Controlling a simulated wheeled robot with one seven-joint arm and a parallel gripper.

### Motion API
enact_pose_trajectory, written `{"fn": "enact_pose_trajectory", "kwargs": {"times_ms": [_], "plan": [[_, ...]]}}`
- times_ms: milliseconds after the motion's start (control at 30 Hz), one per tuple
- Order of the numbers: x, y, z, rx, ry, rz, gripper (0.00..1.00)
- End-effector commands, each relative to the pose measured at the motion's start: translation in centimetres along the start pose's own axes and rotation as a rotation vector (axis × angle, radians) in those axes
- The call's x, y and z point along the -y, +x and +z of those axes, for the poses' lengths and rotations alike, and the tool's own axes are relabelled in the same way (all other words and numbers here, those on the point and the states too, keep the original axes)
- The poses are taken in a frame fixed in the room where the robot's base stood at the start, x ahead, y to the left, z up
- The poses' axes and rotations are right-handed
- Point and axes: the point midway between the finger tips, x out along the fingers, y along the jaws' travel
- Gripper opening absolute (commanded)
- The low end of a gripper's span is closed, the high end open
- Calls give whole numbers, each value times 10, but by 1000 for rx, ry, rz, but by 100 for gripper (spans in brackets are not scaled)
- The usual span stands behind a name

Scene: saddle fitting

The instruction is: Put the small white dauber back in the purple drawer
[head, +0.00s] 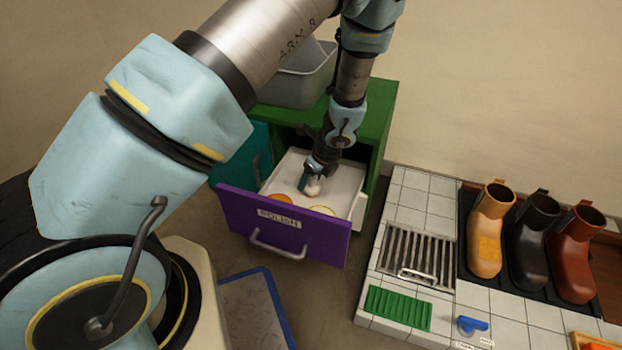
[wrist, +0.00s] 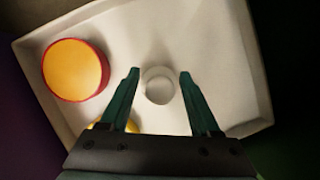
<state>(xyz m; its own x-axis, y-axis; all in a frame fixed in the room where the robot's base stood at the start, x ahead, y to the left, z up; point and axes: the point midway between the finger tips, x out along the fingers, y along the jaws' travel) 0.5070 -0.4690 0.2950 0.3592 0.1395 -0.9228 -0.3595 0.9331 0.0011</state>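The purple drawer (head: 232,208), labelled POLISH, is pulled open from the green cabinet and has a pale inside. The small white dauber (head: 313,189) is inside the drawer, below my gripper (head: 311,180). In the wrist view the dauber (wrist: 159,85) shows as a pale round shape between the two dark green fingers of my gripper (wrist: 159,78). The fingers are apart, with a gap on each side of the dauber. It looks set down on the drawer floor, though its underside is hidden.
An orange-topped round tin (wrist: 75,69) lies in the drawer, and a yellow one (wrist: 118,124) is partly hidden by my gripper. A grey bin (head: 300,82) stands on the green cabinet (head: 376,122). Boots (head: 487,232) and a tiled bench (head: 408,205) are at right.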

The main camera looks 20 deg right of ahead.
Motion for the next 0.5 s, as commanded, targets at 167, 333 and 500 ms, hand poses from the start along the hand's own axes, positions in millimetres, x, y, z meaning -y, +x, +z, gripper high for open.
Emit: {"fn": "enact_pose_trajectory", "kwargs": {"times_ms": [167, 333, 500], "plan": [[0, 0, 0, 0, 0, 0, 85], [0, 0, 0, 0, 0, 0, 88], [0, -5, 2, 0, 0, 0, 88]]}}
